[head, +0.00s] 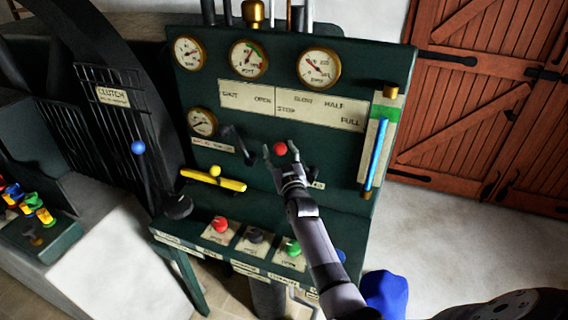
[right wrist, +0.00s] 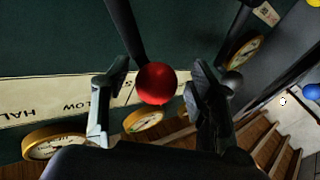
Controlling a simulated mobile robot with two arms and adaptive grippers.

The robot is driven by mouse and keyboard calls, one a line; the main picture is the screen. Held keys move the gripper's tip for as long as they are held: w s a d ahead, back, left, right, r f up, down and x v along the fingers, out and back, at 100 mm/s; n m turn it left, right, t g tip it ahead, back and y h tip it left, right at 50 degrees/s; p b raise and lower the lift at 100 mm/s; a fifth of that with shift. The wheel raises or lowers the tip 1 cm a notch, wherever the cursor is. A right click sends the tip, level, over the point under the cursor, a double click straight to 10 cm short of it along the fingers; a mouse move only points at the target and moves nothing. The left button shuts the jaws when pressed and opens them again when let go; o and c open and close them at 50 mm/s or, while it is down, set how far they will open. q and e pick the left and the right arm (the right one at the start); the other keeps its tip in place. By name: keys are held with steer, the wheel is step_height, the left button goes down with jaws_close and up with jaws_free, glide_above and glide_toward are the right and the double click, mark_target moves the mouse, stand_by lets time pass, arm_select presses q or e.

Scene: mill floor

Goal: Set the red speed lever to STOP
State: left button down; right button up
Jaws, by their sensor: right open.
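The red speed lever's red ball knob (head: 280,148) stands in front of the green control panel in the head view. In the right wrist view the red knob (right wrist: 156,83) sits between my open fingers, on a dark rod that comes from the top. The label plate (head: 290,103) above it reads STOP, SLOW, HALF and FULL; the knob is below its left, STOP end. My right gripper (head: 281,153) is open around the knob, with a gap visible on each side in the right wrist view (right wrist: 158,92). My left gripper is not in view.
Gauges (head: 248,59) line the panel top. A yellow handle (head: 213,180) is left of the lever, and a blue gauge tube (head: 376,153) is right. Red, black and green buttons (head: 221,225) sit on the ledge below. A blue-knobbed clutch lever (head: 138,148) stands farther left.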

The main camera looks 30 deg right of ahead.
steer(key=v, duration=1.1)
steer(key=shift+s, duration=0.2)
steer(key=shift+a, duration=0.1)
